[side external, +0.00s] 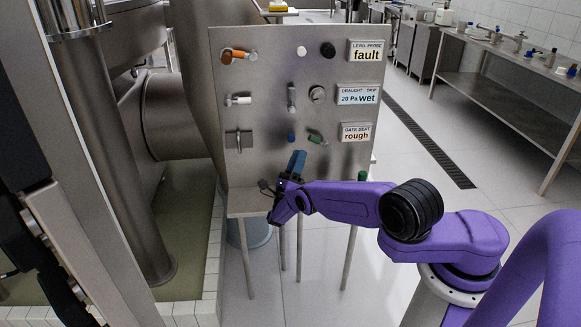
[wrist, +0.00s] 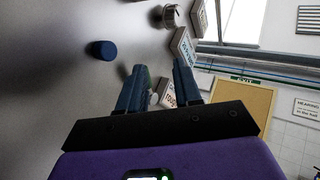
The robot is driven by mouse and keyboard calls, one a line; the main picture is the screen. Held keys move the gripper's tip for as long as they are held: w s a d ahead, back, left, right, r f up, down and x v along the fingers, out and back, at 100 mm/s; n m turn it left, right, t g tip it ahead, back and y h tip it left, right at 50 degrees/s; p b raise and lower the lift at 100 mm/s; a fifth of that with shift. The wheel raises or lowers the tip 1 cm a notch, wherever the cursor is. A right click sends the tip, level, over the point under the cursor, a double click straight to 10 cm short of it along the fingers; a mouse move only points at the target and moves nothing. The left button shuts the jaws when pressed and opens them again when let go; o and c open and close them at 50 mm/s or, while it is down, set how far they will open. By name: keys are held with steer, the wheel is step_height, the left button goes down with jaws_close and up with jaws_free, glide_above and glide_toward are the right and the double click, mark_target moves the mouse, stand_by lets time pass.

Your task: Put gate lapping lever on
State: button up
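A lever with a green handle (side external: 315,138) sits on the grey panel, left of the "GATE SEAT" sign (side external: 357,132), which reads "rough". No label naming the lapping lever is legible, but this lever is nearest that sign. Its handle slants slightly down to the right. My gripper (side external: 297,158) is in front of the panel, just below and left of the green lever. In the wrist view its two blue fingers (wrist: 158,75) are apart with nothing held. The green lever (wrist: 149,80) shows beyond them, partly hidden by the left finger.
A blue knob (side external: 291,137) is close by, left of the green lever. The panel (side external: 265,100) also carries an orange-handled lever (side external: 238,54), a white-handled lever (side external: 238,100), a grey lever (side external: 291,97) and a T-handle (side external: 238,140). A ledge (side external: 247,203) juts out below.

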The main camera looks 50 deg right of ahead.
steer(key=shift+s+a, duration=0.2)
steer(key=shift+a, duration=1)
steer(key=shift+s+a, duration=0.2)
steer(key=shift+a, duration=0.95)
steer(key=w+a+r+m+g+y, duration=0.1)
steer(key=w+a+r+m+y, duration=0.15)
steer(key=w+r, duration=0.3)
steer(key=w+a+r+m+y, duration=0.2)
steer(key=w+r+m+y, duration=0.15)
steer(key=w, duration=0.25)
steer(key=s+a+r+m+y, duration=0.3)
steer(key=s+a+r+y, duration=0.3)
steer(key=a+y, duration=0.3)
steer(key=s+a+r+m+y, duration=0.1)
steer(key=s+a+m+y, duration=0.15)
steer(key=s, duration=0.75)
steer(key=s+a+r+m+y, duration=0.1)
steer(key=s+a+y, duration=0.3)
steer(key=s, duration=0.5)
steer(key=s+m+g+y, duration=0.3)
steer(key=s+y, duration=0.3)
steer(key=s, duration=1.6)
steer(key=shift+s+d+m, duration=0.25)
steer(key=shift+d+m, duration=0.1)
steer(key=shift+d, duration=0.1)
